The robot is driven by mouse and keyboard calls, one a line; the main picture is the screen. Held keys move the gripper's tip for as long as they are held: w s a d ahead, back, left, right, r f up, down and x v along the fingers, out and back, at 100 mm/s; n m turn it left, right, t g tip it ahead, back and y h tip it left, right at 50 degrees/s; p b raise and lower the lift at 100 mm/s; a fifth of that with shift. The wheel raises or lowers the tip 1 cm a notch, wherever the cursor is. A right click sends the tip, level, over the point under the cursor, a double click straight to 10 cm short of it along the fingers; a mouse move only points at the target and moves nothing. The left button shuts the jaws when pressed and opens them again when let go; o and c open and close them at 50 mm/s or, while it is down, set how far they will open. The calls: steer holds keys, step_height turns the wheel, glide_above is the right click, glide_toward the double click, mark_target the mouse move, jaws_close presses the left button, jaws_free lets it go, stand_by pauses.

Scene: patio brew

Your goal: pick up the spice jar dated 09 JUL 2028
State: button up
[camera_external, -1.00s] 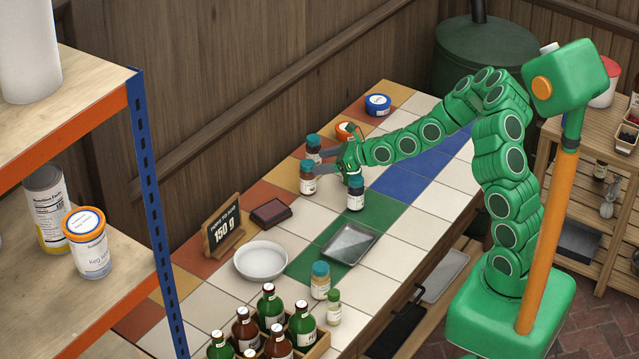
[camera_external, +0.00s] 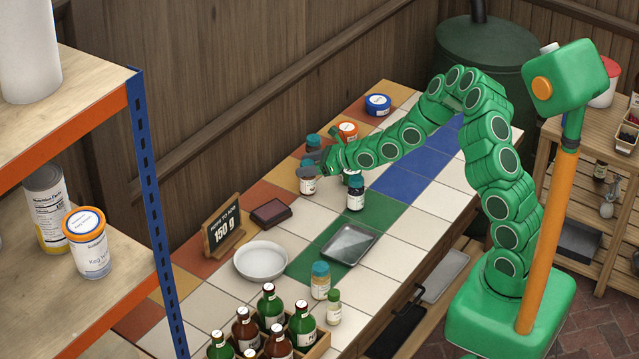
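Several spice jars stand on the tiled counter; their dates are too small to read, so I cannot tell which is dated 09 JUL 2028. My gripper (camera_external: 311,164) is at the front left jar (camera_external: 309,186), its grey fingers spread apart at the height of the jar's teal cap, which they partly hide. Contact is not clear. Another teal-capped jar (camera_external: 313,141) stands just behind. A dark-teal-capped jar (camera_external: 356,195) stands to the right, with another jar mostly hidden behind it by my arm. A teal-capped jar (camera_external: 320,284) stands near the front edge.
Blue tiles at right are clear.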

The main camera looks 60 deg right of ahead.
jaws_close()
steer(key=shift+r, duration=0.1)
stand_by(0.4)
steer(key=shift+r, duration=0.55)
step_height(320, 180, up, 2)
steer(key=shift+r, duration=0.1)
steer(key=s+a+r, duration=0.1)
steer(key=s+r, duration=0.8)
steer(key=s, duration=0.5)
steer(key=shift+a+r, duration=0.25)
steer(key=shift+a, duration=0.15)
